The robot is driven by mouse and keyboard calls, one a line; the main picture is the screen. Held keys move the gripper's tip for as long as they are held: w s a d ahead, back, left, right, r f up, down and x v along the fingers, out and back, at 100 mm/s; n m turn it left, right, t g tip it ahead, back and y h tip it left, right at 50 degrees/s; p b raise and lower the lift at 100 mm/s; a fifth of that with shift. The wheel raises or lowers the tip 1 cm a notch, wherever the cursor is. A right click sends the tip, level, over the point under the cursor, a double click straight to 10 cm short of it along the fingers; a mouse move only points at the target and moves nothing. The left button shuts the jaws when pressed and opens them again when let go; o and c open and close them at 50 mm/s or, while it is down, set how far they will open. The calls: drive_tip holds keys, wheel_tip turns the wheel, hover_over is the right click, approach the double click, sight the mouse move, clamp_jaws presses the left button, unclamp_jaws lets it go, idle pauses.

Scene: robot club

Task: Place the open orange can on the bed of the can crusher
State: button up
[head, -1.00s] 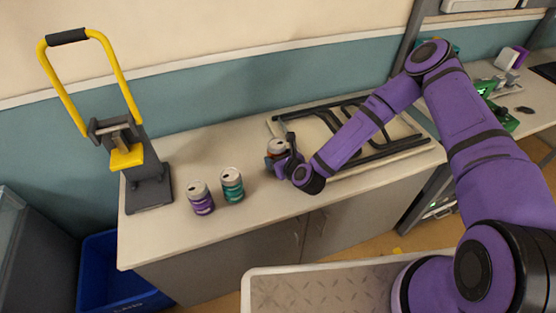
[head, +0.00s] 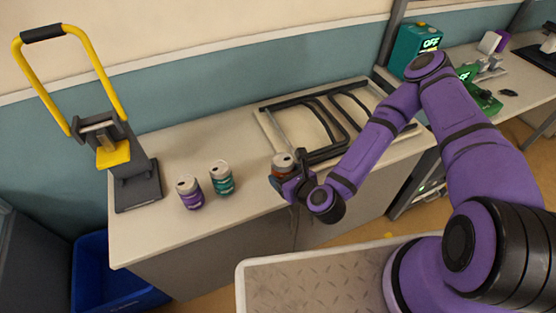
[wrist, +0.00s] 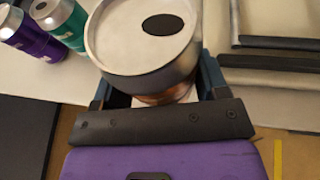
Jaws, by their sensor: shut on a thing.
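The orange can (head: 283,163) is in my gripper (head: 279,178), near the front edge of the counter. In the wrist view the can (wrist: 140,40) shows its silver top with a dark opening, between the gripper's fingers. My gripper is shut on the can's sides. I cannot tell whether the can's base is clear of the counter. The can crusher (head: 137,185) stands at the left end of the counter, with a dark base, a yellow block and a raised yellow handle. Its bed is partly hidden under the yellow block.
A purple can (head: 189,194) and a teal can (head: 221,179) stand on the counter (head: 240,222) between the crusher and my gripper. A dark metal frame (head: 330,125) lies on a board behind my gripper. A blue bin (head: 105,285) stands on the floor at left.

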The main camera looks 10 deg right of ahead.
drive_tip(key=shift+s+d, duration=0.1)
drive_tip(key=shift+s, duration=0.3)
drive_tip(key=w+d+r+m+h, duration=0.1)
drive_tip(key=w+d, duration=0.2)
drive_tip(key=w+d+h, duration=0.1)
drive_tip(key=w+d, duration=0.2)
drive_tip(key=w+d+r+m+t+h, duration=0.1)
drive_tip(key=w+d, duration=0.2)
drive_tip(key=shift+w+d+r+m, duration=0.2)
drive_tip(key=shift+w+r+m, duration=0.05)
drive_tip(key=shift+r+m, duration=0.1)
drive_tip(key=w+d+r+m+h, duration=0.2)
drive_tip(key=w+d, duration=0.4)
drive_tip(key=d, duration=0.6)
drive_tip(key=shift+w+r+m+h, duration=0.2)
drive_tip(key=shift+r+m+h, duration=0.15)
drive_tip(key=shift+r+h, duration=0.35)
